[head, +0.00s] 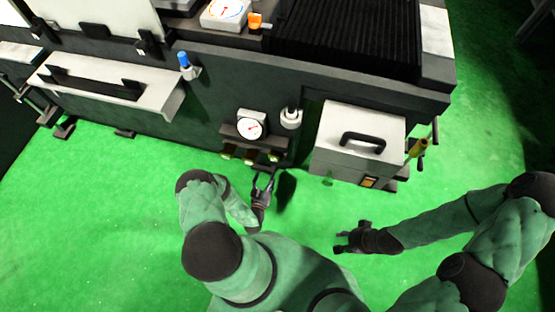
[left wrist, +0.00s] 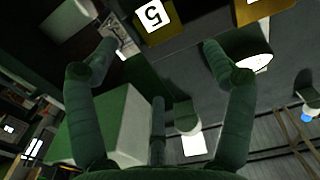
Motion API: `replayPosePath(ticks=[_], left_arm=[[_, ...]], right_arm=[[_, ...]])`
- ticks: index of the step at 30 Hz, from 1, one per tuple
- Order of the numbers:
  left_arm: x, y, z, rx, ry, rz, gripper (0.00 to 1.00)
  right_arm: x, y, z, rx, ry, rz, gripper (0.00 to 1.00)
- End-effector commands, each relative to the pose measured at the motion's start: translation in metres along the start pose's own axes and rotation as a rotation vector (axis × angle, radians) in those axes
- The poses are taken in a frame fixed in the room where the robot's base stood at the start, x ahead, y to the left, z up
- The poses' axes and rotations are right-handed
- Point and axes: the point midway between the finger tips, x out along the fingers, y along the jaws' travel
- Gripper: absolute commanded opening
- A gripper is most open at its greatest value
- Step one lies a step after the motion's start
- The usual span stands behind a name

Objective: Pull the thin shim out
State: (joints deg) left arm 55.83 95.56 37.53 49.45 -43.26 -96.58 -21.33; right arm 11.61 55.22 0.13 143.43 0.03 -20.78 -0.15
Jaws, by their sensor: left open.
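Several small yellowish tabs (head: 249,158) stick out below the dial gauge on the front of the grinder in the head view. Which one is the thin shim I cannot tell. In the left wrist view a brown-yellow plate (left wrist: 182,30) carries a white label with an upside-down 5, and a second such plate (left wrist: 262,12) shows at top right. My left gripper (head: 263,179) is open and empty, just below and in front of the tabs; its spread fingers (left wrist: 160,58) frame the numbered plate's side. My right gripper (head: 340,242) is open and empty, low over the green floor.
The dial gauge (head: 251,125) sits above the tabs, with a white round fitting (head: 291,118) to its right. A grey box with a black handle (head: 352,135) stands to the right. A blue-topped knob (head: 185,62) is at upper left. Green floor is clear between my grippers.

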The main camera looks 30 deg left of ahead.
Motion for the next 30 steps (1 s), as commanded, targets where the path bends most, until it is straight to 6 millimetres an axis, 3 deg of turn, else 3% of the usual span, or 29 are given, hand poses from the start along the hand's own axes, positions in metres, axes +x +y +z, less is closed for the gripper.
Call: replayPosePath(ticks=[16,22,30], left_arm=[[0.087,0.001,0.001,0.000,0.001,0.003,0.82],[0.102,0.000,0.000,0.000,0.000,0.002,0.82],[0.104,0.000,0.000,-0.001,-0.002,0.001,0.82]], right_arm=[[0.025,0.009,-0.001,0.000,0.000,0.000,0.40],[0.028,0.010,-0.001,0.000,0.000,0.000,0.40],[0.028,0.010,-0.001,0.000,0.000,0.000,0.40]])
